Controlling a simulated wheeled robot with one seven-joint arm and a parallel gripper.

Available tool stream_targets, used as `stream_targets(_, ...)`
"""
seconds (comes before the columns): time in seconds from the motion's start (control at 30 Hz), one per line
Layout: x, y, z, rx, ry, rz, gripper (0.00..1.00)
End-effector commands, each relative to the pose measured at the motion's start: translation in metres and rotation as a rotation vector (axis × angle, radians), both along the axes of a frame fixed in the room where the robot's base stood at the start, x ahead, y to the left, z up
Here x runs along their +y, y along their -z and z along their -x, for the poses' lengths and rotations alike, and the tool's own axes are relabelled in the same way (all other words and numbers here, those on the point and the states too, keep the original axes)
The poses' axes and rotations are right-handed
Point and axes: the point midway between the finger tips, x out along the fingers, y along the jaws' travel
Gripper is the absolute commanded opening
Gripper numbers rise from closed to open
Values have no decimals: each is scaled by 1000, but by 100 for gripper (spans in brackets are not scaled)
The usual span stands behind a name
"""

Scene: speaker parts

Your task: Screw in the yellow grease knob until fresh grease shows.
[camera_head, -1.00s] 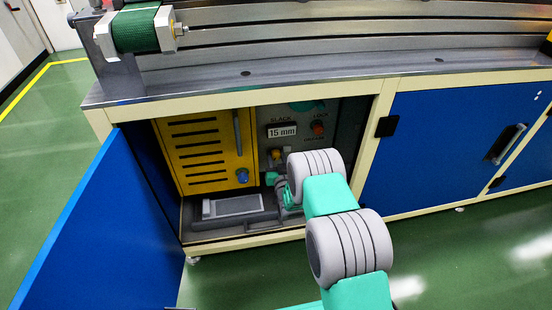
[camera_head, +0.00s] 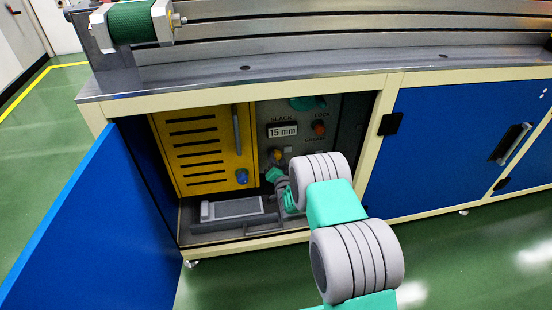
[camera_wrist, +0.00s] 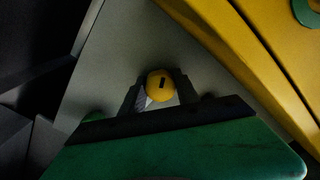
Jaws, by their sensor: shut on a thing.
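The yellow grease knob (camera_head: 276,154) sits on the grey panel inside the open cabinet, below the "15 mm" display. In the wrist view the round yellow knob (camera_wrist: 160,85) has a dark slot mark on its face and lies between my two dark fingers. My gripper (camera_head: 274,166) reaches up to it from below, and its fingers (camera_wrist: 158,91) are shut on the knob. A small pale patch shows just below left of the knob in the wrist view; I cannot tell what it is.
A yellow slatted cover (camera_head: 203,145) with a blue knob (camera_head: 242,176) stands left of my gripper. A red knob (camera_head: 319,128) is at the upper right. A grey tray (camera_head: 232,208) lies on the cabinet floor. The blue door (camera_head: 90,225) hangs open at left.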

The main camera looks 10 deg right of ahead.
Motion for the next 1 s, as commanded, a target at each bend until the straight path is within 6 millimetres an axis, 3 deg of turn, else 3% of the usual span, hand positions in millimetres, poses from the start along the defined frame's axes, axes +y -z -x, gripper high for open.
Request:
stream_targets(0.37, 0, -1, -1, -2, 0, -4, 0)
stream_targets(0.4, 0, -1, -1, -2, 0, -4, 40)
stream_targets(0.63, 0, -1, 0, -1, 1, -4, 58)
stream_targets(0.87, 0, 0, 0, 0, 0, -3, 59)
stream_targets(1.0, 0, -3, 13, 1, 1, -3, 59)
